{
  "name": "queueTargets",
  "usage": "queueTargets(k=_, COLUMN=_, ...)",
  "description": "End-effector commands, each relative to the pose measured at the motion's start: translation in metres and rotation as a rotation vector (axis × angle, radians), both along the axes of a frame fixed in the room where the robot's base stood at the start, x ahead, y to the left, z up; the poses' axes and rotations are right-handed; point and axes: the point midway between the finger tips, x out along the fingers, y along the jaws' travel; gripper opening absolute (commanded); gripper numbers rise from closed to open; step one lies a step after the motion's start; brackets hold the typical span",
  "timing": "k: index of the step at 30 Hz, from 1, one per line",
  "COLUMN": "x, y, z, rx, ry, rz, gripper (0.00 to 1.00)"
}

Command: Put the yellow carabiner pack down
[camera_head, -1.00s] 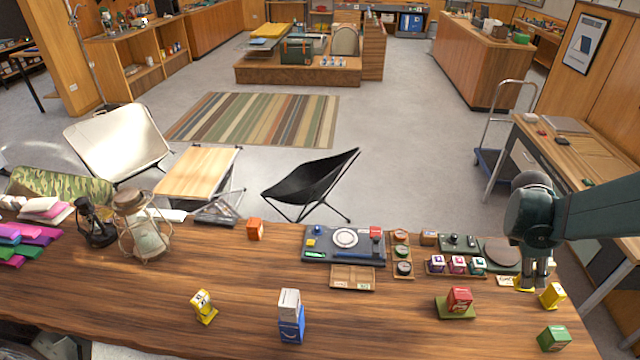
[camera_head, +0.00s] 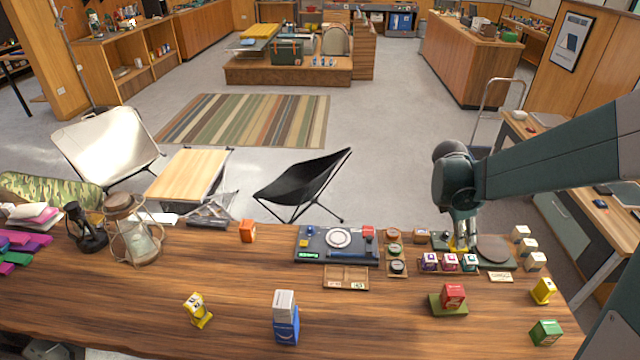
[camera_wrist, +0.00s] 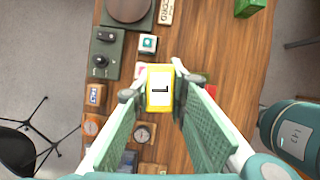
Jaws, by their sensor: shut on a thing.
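My gripper (camera_head: 462,238) is shut on the yellow carabiner pack (camera_head: 459,244). In the wrist view the pack (camera_wrist: 160,90) sits between the two fingertips, its white label with a dark mark facing the camera. In the head view the pack overlaps the dark green board with knobs (camera_head: 440,238), behind a row of small packs. It appears to be held above the counter; its underside is hidden. Two other yellow packs stand on the counter, one at front left (camera_head: 197,310) and one near the right edge (camera_head: 543,290).
Purple (camera_head: 429,261), pink (camera_head: 451,262) and teal (camera_head: 470,262) packs stand in a row close to my gripper. A red pack (camera_head: 452,296) rests on a green base in front. Cream blocks (camera_head: 528,247) stand to the right. The counter's front middle (camera_head: 370,325) is bare.

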Motion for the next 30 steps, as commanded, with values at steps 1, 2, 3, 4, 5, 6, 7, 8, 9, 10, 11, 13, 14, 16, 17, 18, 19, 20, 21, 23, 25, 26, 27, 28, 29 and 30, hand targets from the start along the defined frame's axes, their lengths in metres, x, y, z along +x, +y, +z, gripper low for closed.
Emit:
queueTargets(k=1, x=0.007, y=0.013, z=0.0, rx=0.0, ry=0.0, rz=0.022, gripper=0.03)
queueTargets(k=2, x=0.01, y=0.02, z=0.0, rx=0.0, ry=0.0, rz=0.032, gripper=0.03)
queueTargets(k=3, x=0.014, y=0.029, z=0.001, rx=0.0, ry=0.001, rz=0.048, gripper=0.03)
queueTargets(k=4, x=0.018, y=0.036, z=0.001, rx=0.0, ry=0.0, rz=0.06, gripper=0.03)
queueTargets(k=5, x=0.021, y=0.043, z=0.001, rx=0.0, ry=0.0, rz=0.07, gripper=0.03)
queueTargets(k=6, x=0.025, y=0.052, z=0.001, rx=0.0, ry=0.0, rz=0.086, gripper=0.03)
queueTargets(k=7, x=0.028, y=0.059, z=0.001, rx=0.0, ry=0.0, rz=0.097, gripper=0.03)
queueTargets(k=8, x=0.031, y=0.067, z=0.001, rx=0.0, ry=-0.001, rz=0.108, gripper=0.03)
queueTargets(k=9, x=0.035, y=0.076, z=0.001, rx=0.0, ry=0.0, rz=0.123, gripper=0.03)
queueTargets(k=10, x=0.038, y=0.084, z=0.001, rx=0.0, ry=0.0, rz=0.135, gripper=0.03)
queueTargets(k=11, x=0.04, y=0.091, z=0.002, rx=0.0, ry=0.0, rz=0.146, gripper=0.03)
queueTargets(k=13, x=0.046, y=0.108, z=0.002, rx=0.0, ry=0.0, rz=0.173, gripper=0.03)
queueTargets(k=14, x=0.048, y=0.116, z=0.002, rx=0.0, ry=-0.001, rz=0.184, gripper=0.03)
queueTargets(k=16, x=0.053, y=0.134, z=0.002, rx=0.0, ry=0.0, rz=0.211, gripper=0.03)
queueTargets(k=17, x=0.055, y=0.141, z=0.002, rx=0.0, ry=0.0, rz=0.222, gripper=0.03)
queueTargets(k=18, x=0.058, y=0.151, z=0.002, rx=0.0, ry=0.0, rz=0.237, gripper=0.03)
queueTargets(k=19, x=0.06, y=0.159, z=0.002, rx=0.0, ry=0.0, rz=0.249, gripper=0.03)
queueTargets(k=20, x=0.062, y=0.167, z=0.002, rx=0.0, ry=0.0, rz=0.26, gripper=0.03)
queueTargets(k=21, x=0.064, y=0.177, z=0.002, rx=0.0, ry=0.0, rz=0.276, gripper=0.03)
queueTargets(k=23, x=0.067, y=0.193, z=0.002, rx=0.0, ry=0.0, rz=0.299, gripper=0.03)
queueTargets(k=25, x=0.07, y=0.212, z=0.002, rx=0.0, ry=0.0, rz=0.326, gripper=0.03)
queueTargets(k=26, x=0.072, y=0.22, z=0.002, rx=0.0, ry=0.001, rz=0.336, gripper=0.03)
queueTargets(k=27, x=0.073, y=0.231, z=0.002, rx=0.0, ry=0.001, rz=0.352, gripper=0.03)
queueTargets(k=28, x=0.074, y=0.239, z=0.002, rx=0.0, ry=0.0, rz=0.364, gripper=0.03)
queueTargets(k=29, x=0.075, y=0.247, z=0.002, rx=0.0, ry=0.0, rz=0.374, gripper=0.03)
queueTargets(k=30, x=0.076, y=0.258, z=0.002, rx=0.0, ry=0.0, rz=0.391, gripper=0.03)
